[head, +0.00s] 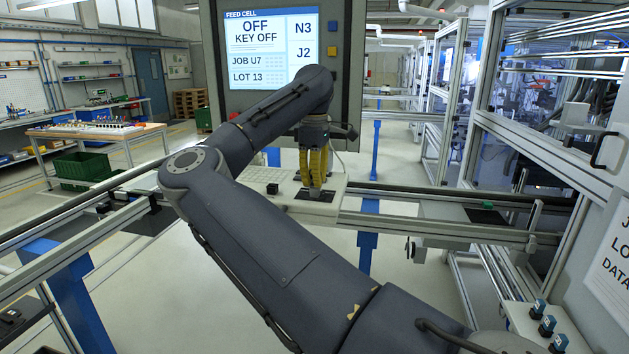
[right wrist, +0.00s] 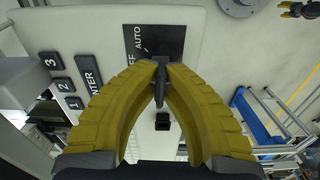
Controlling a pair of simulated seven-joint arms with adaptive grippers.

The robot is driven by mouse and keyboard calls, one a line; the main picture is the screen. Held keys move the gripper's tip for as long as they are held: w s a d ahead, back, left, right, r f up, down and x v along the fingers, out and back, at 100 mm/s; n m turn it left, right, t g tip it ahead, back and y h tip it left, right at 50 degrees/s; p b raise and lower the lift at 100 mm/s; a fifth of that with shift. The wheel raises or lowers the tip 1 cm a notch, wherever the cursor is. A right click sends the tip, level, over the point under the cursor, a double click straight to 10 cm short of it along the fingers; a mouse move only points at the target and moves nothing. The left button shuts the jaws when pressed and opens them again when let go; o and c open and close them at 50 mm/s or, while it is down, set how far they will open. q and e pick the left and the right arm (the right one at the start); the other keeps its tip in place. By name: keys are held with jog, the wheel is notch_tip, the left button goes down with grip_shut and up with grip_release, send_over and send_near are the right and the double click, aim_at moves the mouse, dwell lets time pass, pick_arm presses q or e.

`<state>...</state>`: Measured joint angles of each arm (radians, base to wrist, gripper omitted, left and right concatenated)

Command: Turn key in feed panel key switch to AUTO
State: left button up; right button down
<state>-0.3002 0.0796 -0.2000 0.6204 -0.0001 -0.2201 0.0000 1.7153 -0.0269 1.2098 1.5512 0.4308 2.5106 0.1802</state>
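The feed panel (head: 334,207) is a light sloping console below the screen, and its dark switch plate (right wrist: 172,38) shows AUTO and part of OFF in the right wrist view. My right gripper (head: 316,187) points down over this plate. Its yellow fingers close together at the tips on the dark key (right wrist: 158,84), which stands at the switch. The fingertips hide much of the switch. A black tag (right wrist: 162,122) shows between the fingers. A small dark and yellow shape (right wrist: 290,9) at the top right may be my left gripper; its fingers are too small to read.
The screen (head: 270,48) reads OFF and KEY OFF. Numbered buttons and an ENTER button (right wrist: 91,80) lie left of the plate. Conveyor rails (head: 440,229) run behind my right arm. A machine frame (head: 465,110) stands on the right.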

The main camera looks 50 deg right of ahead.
jog(key=m, duration=0.8)
jog(key=c, duration=0.9)
grip_release()
jog(key=shift+r, duration=0.15)
jog(key=shift+r, duration=3.35)
